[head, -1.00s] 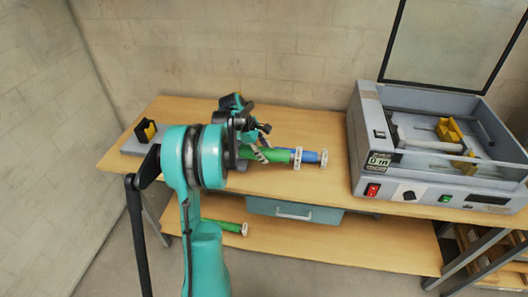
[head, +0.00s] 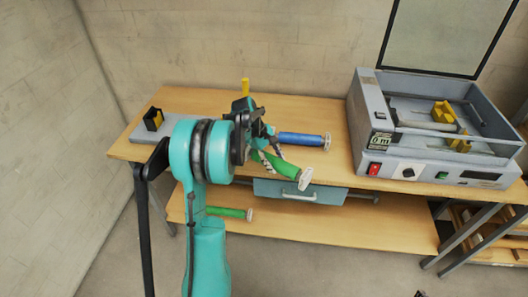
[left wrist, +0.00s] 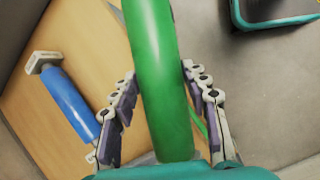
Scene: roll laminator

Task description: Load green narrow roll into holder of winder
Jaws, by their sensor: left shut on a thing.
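My left gripper (head: 268,150) is shut on a green roll (head: 282,166) above the front part of the table. The roll tilts down to the right, with its white end cap toward the front edge. In the left wrist view the green roll (left wrist: 160,85) passes between the two fingers (left wrist: 160,75). The winder (head: 435,130) is the grey machine at the right, its clear lid raised. Its yellow holders (head: 445,112) stand inside, empty, away from the roll. Another green roll (head: 228,212) lies on the lower shelf. My right gripper is not in view.
A blue roll (head: 300,139) lies on the table (head: 330,112) just behind the held roll; it also shows in the left wrist view (left wrist: 66,100). A grey stand (head: 180,125) with a yellow holder is at the left. A drawer (head: 295,195) hangs below the tabletop.

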